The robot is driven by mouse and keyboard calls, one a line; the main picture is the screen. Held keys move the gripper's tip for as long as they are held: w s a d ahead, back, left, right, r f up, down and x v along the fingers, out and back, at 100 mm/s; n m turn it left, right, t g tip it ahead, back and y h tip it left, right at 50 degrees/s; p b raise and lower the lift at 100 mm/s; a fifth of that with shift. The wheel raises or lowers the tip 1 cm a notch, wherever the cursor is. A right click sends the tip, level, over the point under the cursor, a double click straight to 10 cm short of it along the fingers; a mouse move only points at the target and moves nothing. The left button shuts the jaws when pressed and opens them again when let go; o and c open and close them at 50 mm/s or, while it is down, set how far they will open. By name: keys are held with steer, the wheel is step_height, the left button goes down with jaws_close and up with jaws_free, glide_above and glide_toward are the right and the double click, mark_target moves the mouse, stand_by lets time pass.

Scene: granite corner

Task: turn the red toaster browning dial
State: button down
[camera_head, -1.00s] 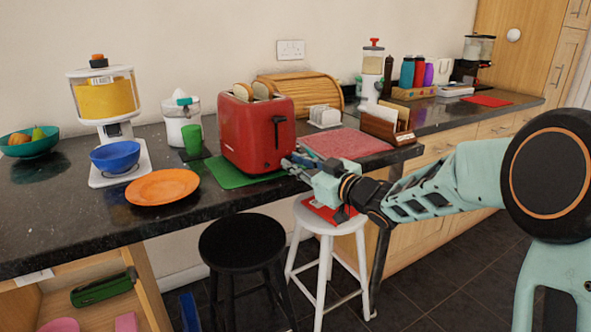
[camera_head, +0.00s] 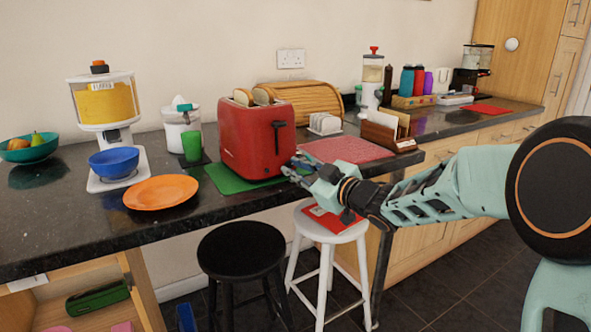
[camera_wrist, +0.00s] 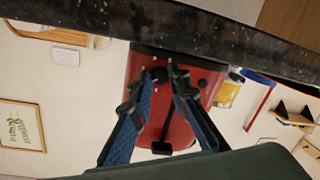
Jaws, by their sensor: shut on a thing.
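The red toaster (camera_head: 250,140) stands on the counter with two slices of bread (camera_head: 263,95) in its top. Its black lever (camera_head: 277,135) is high on the end facing my arm, and it shows low in the wrist view (camera_wrist: 162,148). My gripper (camera_head: 293,167) is at the lower part of this end. In the wrist view, where the counter is at the top, my gripper's two fingers (camera_wrist: 165,82) are closed about a small dark dial (camera_wrist: 159,75) on the toaster. The fingers partly cover it. Another dark knob (camera_wrist: 202,83) sits beside them. The dial is hidden in the head view.
A green mat (camera_head: 235,178) lies under the toaster. An orange plate (camera_head: 161,192) is to the left. A white stool (camera_head: 318,222) and a black stool (camera_head: 241,250) stand below the counter edge.

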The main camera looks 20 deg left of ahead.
steer(key=c, duration=1.8)
jaws_free()
steer(key=v, duration=1.2)
